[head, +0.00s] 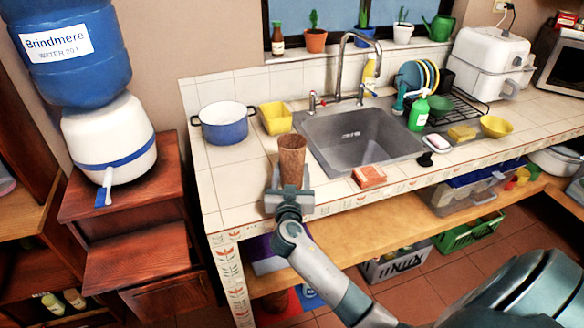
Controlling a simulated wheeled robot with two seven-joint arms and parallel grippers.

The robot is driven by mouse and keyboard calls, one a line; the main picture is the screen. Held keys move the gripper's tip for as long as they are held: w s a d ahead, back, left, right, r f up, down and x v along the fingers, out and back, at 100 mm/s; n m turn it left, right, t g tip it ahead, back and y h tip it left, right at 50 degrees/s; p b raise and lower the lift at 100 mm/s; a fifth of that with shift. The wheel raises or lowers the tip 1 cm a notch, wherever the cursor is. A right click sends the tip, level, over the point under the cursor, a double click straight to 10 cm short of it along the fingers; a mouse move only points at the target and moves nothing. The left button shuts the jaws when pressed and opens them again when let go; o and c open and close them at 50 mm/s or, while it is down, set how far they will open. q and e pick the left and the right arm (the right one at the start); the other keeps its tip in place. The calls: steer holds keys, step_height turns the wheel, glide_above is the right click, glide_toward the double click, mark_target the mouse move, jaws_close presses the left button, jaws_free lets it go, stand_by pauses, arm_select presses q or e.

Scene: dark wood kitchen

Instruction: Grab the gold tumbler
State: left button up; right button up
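The gold tumbler (292,153), brownish and tapered, stands upright on the tiled counter to the left of the sink. My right gripper (291,180) is at its lower part, on the near side, with a finger on each side of it. The fingers look very close to the tumbler's sides, but I cannot tell whether they touch. The tumbler's foot is partly hidden by the gripper. My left gripper is not in view.
A blue pot (226,130) and a yellow container (275,117) stand behind the tumbler. The sink (355,140) and a reddish box (369,176) are to its right. The counter (232,185) is clear to the left.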

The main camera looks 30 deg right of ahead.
mark_target(291, 165)
steer(key=c, duration=0.3)
steer(key=shift+r, duration=0.25)
